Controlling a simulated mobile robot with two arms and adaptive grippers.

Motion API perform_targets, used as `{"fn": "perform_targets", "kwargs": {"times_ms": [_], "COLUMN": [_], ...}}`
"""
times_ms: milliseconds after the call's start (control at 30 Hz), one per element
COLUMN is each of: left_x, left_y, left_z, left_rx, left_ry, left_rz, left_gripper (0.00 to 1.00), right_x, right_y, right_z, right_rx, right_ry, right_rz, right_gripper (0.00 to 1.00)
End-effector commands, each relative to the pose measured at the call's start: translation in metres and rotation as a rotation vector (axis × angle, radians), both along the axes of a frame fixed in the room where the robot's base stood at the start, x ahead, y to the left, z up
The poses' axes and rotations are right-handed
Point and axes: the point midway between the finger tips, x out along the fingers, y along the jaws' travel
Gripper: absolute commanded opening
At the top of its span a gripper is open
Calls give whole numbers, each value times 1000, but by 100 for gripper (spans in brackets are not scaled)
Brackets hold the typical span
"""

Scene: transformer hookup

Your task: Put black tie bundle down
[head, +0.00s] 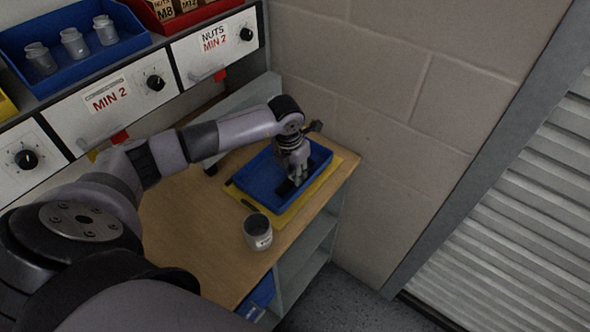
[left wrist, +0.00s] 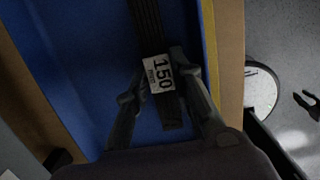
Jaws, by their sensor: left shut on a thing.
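The black tie bundle (left wrist: 147,32) is a dark strip with a white label reading 150. It lies along the blue tray (left wrist: 80,70) in the left wrist view. My left gripper (left wrist: 162,88) is shut on the bundle at the label, one finger on each side. In the head view the left gripper (head: 294,178) reaches down into the blue tray (head: 263,184), with a dark piece of the bundle (head: 287,188) showing beside the fingers. I cannot tell whether the bundle touches the tray floor. My right gripper is not in view.
The tray sits on a yellow mat (head: 287,217) at the end of a wooden bench (head: 190,235). A grey can (head: 258,231) stands near the bench's front edge. A block wall (head: 400,100) is close behind. Bins with jars (head: 75,42) are at upper left.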

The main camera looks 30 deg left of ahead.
Motion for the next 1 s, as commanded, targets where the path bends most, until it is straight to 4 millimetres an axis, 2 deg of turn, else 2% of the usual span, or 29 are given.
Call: {"fn": "perform_targets", "kwargs": {"times_ms": [333, 367, 500, 767, 867, 1000], "left_x": [0, 0, 0, 0, 0, -2], "left_y": [0, 0, 0, 0, 0, 1], "left_z": [-5, -4, -3, -2, 3, 21], "left_rx": [0, 0, 0, 0, 0, 2], "left_ry": [0, 0, 0, 0, -1, -5], "left_rz": [0, 0, 0, 0, 0, -1], "left_gripper": [0, 22, 30, 30, 30, 30], "right_x": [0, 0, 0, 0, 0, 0], "right_y": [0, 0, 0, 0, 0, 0], "right_z": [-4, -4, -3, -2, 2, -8], "right_rx": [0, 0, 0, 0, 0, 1], "right_ry": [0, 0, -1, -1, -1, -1], "right_rz": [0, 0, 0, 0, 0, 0], "right_gripper": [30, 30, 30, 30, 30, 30]}}
